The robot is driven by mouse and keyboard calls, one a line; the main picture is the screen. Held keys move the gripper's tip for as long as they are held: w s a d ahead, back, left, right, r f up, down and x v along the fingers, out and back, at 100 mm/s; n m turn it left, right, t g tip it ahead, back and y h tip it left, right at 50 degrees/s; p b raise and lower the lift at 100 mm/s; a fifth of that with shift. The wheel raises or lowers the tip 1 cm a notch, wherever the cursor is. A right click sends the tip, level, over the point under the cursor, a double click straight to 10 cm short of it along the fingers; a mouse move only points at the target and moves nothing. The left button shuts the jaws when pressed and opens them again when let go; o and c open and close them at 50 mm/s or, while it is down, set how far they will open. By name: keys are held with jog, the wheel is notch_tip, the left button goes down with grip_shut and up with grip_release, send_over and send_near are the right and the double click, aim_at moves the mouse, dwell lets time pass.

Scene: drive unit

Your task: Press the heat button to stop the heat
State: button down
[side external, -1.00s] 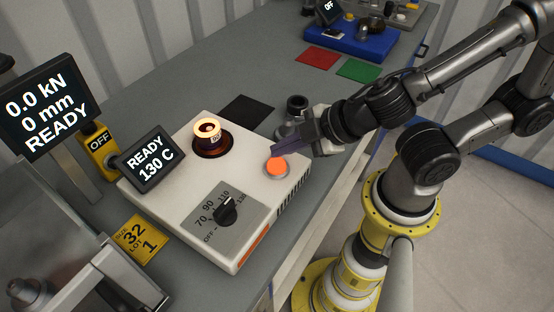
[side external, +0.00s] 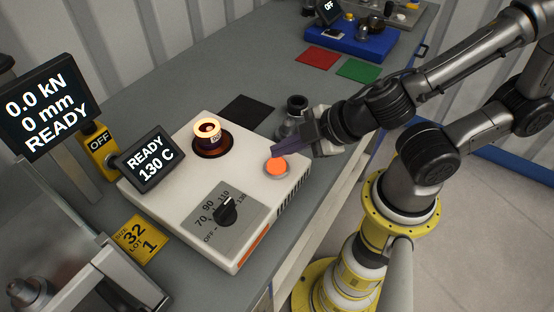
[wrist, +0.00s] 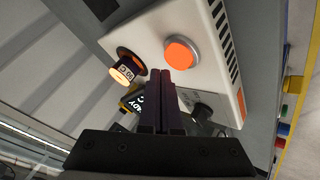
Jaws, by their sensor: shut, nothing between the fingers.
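The heat button is a lit orange round button (side external: 277,166) on the white heater unit (side external: 185,160). It also shows in the wrist view (wrist: 180,54), just beyond my fingertips. My gripper (side external: 275,152) is shut and empty, with its purple fingers (wrist: 168,80) right at the button's upper edge; I cannot tell whether they touch it. The heater display (side external: 149,160) reads READY 130 C. The black dial (side external: 226,209) stands on a scale from OFF to 130.
Behind the unit lie a black mat (side external: 246,112) and a dark cylindrical part (side external: 297,106) close to my gripper. A press display (side external: 47,108) and a yellow OFF box (side external: 99,150) stand at left. Red (side external: 317,59) and green (side external: 358,69) mats lie farther back.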

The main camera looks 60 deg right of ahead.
jog(key=shift+f, duration=0.35)
jog(key=shift+f, duration=0.5)
dwell(0.7)
jog(key=shift+r, duration=0.9)
jog(key=shift+r, duration=0.1)
jog(key=shift+r, duration=2.9)
jog(key=shift+r, duration=0.1)
notch_tip(320, 180, up, 10)
send_over(283, 163)
